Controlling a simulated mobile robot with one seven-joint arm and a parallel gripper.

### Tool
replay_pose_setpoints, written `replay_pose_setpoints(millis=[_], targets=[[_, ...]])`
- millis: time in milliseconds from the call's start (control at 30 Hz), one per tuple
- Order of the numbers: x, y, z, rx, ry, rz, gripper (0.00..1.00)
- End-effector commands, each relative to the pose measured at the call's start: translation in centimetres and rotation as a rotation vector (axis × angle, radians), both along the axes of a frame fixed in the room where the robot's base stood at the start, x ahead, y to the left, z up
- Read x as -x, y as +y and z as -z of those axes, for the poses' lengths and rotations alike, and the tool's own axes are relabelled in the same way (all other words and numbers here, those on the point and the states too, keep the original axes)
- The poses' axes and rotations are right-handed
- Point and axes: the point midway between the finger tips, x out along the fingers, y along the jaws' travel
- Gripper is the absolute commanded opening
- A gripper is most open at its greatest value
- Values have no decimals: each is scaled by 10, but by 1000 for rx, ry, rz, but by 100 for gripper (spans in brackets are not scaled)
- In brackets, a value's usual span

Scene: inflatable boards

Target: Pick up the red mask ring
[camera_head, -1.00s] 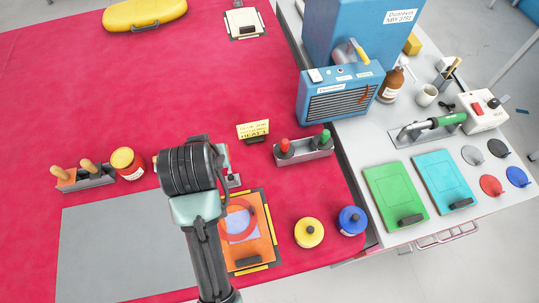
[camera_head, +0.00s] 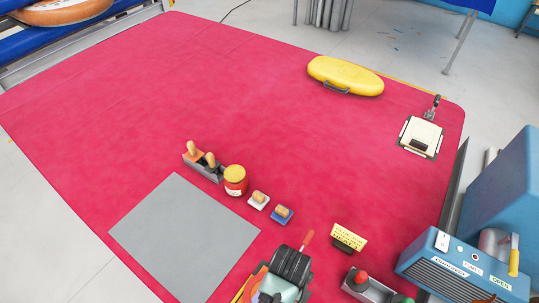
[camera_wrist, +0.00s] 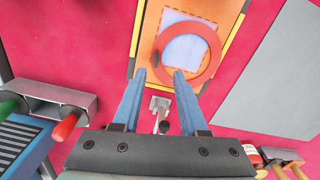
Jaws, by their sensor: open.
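The red mask ring (camera_wrist: 217,50) lies flat on an orange board (camera_wrist: 150,35) in the wrist view, around a pale lilac patch (camera_wrist: 184,50). A small dark tab sits on its left edge. My gripper (camera_wrist: 160,75) is open and empty, its two blue fingers apart, with their tips near the lower left of the ring in the picture. In the head view, my wrist covers most of the orange board at the bottom edge, and I cannot make out the ring clearly there.
A small metal clamp (camera_wrist: 160,104) shows between my fingers. A metal holder with red and green knobs (camera_wrist: 66,100) is at left in the wrist view. A grey mat (camera_head: 180,235), a red jar (camera_head: 235,182) and a yellow sign (camera_head: 349,236) are around.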

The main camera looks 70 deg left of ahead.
Motion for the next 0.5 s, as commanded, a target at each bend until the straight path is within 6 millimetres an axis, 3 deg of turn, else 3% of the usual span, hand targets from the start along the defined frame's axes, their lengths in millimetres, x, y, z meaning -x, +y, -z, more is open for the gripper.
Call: replay_pose_setpoints(millis=[267, 500], targets=[[-1, -2, 18, 0, 0, 0, 42], [-2, -6, 49, 1, 1, -1, 42]])
